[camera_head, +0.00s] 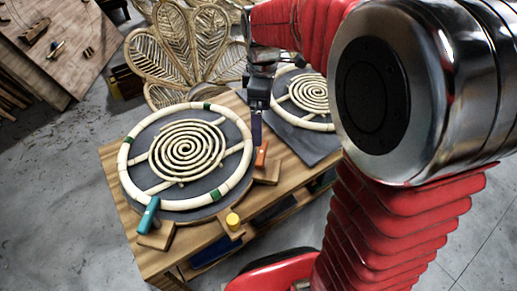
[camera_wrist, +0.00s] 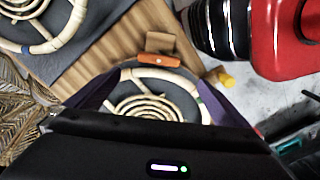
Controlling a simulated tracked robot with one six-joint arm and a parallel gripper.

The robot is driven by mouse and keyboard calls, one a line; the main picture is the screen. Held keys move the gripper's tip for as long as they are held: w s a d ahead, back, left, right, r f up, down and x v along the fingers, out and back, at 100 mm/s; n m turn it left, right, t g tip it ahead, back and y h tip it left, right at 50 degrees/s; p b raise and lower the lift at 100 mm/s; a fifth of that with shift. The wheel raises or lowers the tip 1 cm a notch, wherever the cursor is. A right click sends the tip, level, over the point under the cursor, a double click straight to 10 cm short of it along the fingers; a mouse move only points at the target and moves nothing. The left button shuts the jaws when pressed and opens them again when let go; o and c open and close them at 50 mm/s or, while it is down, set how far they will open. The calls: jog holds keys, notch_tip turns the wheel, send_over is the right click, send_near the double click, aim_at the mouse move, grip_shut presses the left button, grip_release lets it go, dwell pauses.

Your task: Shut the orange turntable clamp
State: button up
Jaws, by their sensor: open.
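The orange turntable clamp (camera_head: 261,155) is a short orange lever on a wooden block (camera_head: 268,172) at the right edge of the near turntable (camera_head: 205,178). In the wrist view the orange lever (camera_wrist: 159,60) lies crosswise at the pale ring's rim, ahead of my fingertips. I cannot tell whether the clamp is open or shut. My gripper (camera_head: 256,128) points down just above and behind the clamp, apart from it. In the wrist view its two purple fingers (camera_wrist: 159,80) are wide apart with nothing held between them.
A teal clamp (camera_head: 148,215) stands at the turntable's front left. A yellow knob (camera_head: 233,221) is at the bench's front edge. A rattan spiral (camera_head: 187,149) lies inside the pale ring. A second ring and spiral (camera_head: 310,93) lie behind right, beside a woven rattan piece (camera_head: 180,45).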

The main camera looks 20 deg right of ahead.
aim_at(262, 152)
jog(key=shift+d, duration=0.1)
notch_tip(262, 152, down, 14)
jog(key=shift+r, duration=0.1)
dwell(0.8)
jog(key=shift+c, duration=0.6)
